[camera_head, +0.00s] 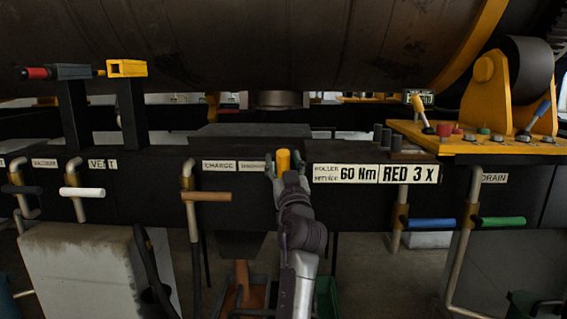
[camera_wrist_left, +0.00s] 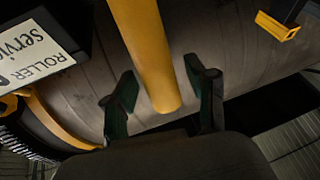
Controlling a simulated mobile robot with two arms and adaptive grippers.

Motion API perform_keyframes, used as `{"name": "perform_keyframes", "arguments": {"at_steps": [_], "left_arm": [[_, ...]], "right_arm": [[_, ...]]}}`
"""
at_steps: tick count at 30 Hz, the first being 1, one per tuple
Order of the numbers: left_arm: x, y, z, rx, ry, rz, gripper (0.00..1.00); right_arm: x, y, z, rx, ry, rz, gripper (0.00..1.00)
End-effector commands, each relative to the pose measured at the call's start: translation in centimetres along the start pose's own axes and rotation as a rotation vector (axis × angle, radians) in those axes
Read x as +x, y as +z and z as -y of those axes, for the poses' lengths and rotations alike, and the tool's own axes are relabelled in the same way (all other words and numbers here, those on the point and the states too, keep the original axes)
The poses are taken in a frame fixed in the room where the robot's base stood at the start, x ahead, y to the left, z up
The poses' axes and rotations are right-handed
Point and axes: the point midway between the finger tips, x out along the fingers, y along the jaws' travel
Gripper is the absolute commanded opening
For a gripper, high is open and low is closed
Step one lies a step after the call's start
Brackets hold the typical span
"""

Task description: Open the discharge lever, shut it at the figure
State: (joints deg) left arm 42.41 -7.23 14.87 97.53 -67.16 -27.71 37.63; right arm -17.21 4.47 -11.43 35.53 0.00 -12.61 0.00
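The yellow discharge lever (camera_head: 283,158) stands at the dark beam, beside a partly hidden label (camera_head: 253,166). In the left wrist view the lever (camera_wrist_left: 146,45) is a yellow bar reaching down between my fingers. My left gripper (camera_head: 284,170) is at the lever, one finger on each side. In the left wrist view the gripper (camera_wrist_left: 162,78) is open, with narrow gaps beside the bar. A small display (camera_head: 419,97) stands at the back right; its figure is too small to read. My right gripper is out of view.
A brown CHARGE handle (camera_head: 208,196) and a white VENT handle (camera_head: 85,192) stick out at the left. Blue (camera_head: 431,223) and green (camera_head: 502,222) handles are at the right, below a yellow control panel (camera_head: 470,143). A green bin (camera_head: 327,300) is low behind my arm.

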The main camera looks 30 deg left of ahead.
Motion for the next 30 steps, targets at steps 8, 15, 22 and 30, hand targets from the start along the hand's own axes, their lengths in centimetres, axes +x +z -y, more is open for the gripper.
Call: {"name": "perform_keyframes", "arguments": {"at_steps": [8, 15, 22, 30], "left_arm": [[0.1, -0.3, 0.0, -0.001, 0.0, -0.004, 0.58], [1.5, -3.5, -0.2, -0.004, -0.002, -0.008, 0.58], [3.2, -7.4, -0.6, -0.002, 0.0, -0.006, 0.58], [4.1, -9.1, -0.8, 0.0, 0.0, -0.001, 0.58]], "right_arm": [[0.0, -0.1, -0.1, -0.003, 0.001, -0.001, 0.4], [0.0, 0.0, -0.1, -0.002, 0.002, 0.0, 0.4], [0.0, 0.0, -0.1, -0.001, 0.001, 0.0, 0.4], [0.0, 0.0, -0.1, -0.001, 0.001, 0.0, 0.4]]}}
